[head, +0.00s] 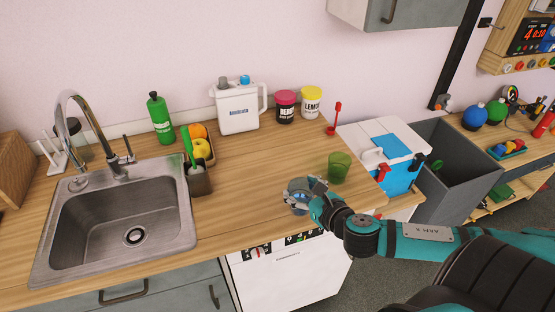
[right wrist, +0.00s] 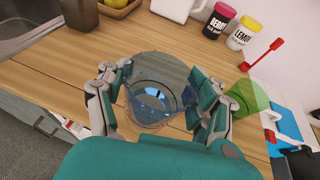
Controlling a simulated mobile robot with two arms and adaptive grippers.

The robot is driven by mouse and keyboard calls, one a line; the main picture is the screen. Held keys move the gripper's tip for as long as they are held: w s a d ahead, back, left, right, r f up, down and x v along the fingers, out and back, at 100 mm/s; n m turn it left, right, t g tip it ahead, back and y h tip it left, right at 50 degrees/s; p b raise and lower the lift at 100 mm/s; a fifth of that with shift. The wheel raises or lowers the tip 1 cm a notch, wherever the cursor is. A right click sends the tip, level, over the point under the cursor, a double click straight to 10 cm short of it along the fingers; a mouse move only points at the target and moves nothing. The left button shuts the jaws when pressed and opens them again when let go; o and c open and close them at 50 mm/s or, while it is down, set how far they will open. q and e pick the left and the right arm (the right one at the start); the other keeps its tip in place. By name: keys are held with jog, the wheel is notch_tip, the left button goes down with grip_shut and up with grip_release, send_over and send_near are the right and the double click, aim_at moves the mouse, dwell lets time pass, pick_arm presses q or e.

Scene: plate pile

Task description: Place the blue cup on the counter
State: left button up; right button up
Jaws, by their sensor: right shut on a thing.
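The blue cup (right wrist: 152,88) is see-through and sits between the fingers of my right gripper (right wrist: 158,100). In the head view the right gripper (head: 305,192) is shut on the cup (head: 298,186) at the front edge of the wooden counter (head: 240,195). The fingers hide part of the cup. I cannot tell whether its base touches the counter. A green see-through cup (head: 339,167) stands on the counter just right of and behind the gripper. My left gripper is in neither view.
A steel sink (head: 118,220) is at the left. A white jug (head: 238,108), two jars (head: 311,101), a green bottle (head: 160,118) and a fruit tray (head: 204,150) stand along the back. A blue and white cooler box (head: 393,160) is at the right.

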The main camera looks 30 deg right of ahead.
jog(key=w+d+f+p, duration=0.1)
jog(key=w, duration=0.4)
jog(key=w+d+f+p, duration=0.1)
jog(key=w+d+p, duration=0.1)
jog(key=w, duration=0.3)
jog(key=w+d+f+p, duration=0.1)
jog(key=w+d, duration=0.1)
jog(key=w, duration=0.3)
jog(key=shift+d+f+p, duration=0.2)
jog(key=shift+f+p, duration=0.1)
jog(key=shift+f, duration=0.35)
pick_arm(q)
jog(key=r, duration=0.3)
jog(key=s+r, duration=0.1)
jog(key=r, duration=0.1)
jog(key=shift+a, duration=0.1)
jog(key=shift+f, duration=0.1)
pick_arm(e)
jog(key=shift+f, duration=0.1)
jog(key=o, duration=1.3)
jog(key=shift+o, duration=0.2)
